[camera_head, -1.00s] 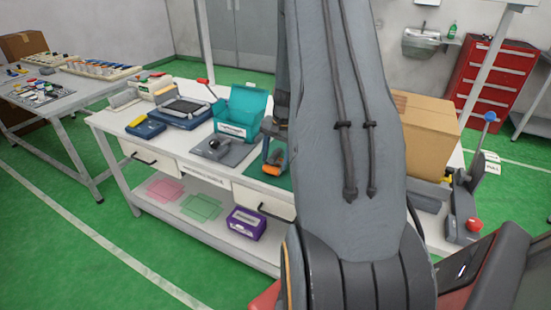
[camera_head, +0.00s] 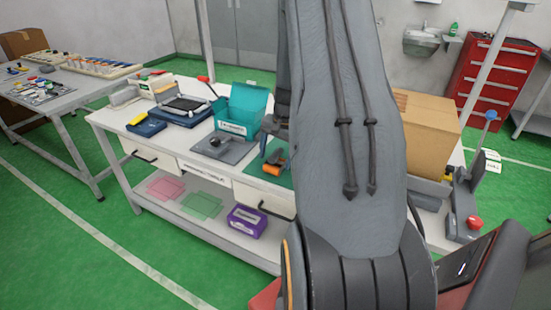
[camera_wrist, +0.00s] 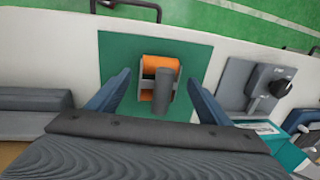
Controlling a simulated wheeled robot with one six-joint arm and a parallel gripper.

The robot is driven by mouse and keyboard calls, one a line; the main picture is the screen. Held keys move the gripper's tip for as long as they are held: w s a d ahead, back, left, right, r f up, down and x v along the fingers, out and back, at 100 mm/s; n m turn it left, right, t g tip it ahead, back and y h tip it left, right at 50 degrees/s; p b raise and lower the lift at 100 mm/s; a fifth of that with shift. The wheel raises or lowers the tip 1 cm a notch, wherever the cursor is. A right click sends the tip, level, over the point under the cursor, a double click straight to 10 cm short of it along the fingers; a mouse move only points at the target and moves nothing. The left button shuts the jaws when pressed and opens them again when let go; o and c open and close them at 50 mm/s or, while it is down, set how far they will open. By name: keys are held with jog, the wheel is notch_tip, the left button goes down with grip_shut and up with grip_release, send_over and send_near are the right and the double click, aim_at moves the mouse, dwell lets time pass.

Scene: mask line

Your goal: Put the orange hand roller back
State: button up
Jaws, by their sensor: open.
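The orange hand roller (camera_head: 273,168) rests on the dark green mat (camera_head: 287,181) on the workbench. In the wrist view, its orange cylinder (camera_wrist: 158,66) is toward the far side and its grey handle points back toward me. My gripper (camera_wrist: 158,78) is open, with one blue-grey finger on each side of the roller and visible gaps between. In the head view, my gripper (camera_head: 275,131) is just above the mat, partly hidden by my arm. The mat (camera_wrist: 118,45) surrounds the roller in the wrist view.
A grey plate with a black knob (camera_head: 222,149) and an open teal box (camera_head: 243,108) stand left of the mat. A cardboard box (camera_head: 430,130) is to the right. The lower shelf holds a purple box (camera_head: 246,221). Drawer handles stick out in front.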

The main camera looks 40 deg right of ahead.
notch_tip(320, 180, up, 10)
jog(key=s+b, duration=0.2)
jog(key=b, duration=0.1)
jog(key=s+a+r+n, duration=0.15)
jog(key=a+n, duration=0.25)
jog(key=a, duration=0.6)
jog(key=s+a+n, duration=0.2)
jog(key=a+n, duration=0.1)
jog(key=a, duration=0.7)
jog(key=s+a+f+n, duration=0.2)
jog(key=s+a+n, duration=0.4)
jog(key=s+a, duration=0.3)
jog(key=a, duration=0.2)
jog(key=shift+s+a+g+h, duration=0.25)
jog(key=shift+a+g+h, duration=0.05)
jog(key=shift+a+h, duration=0.1)
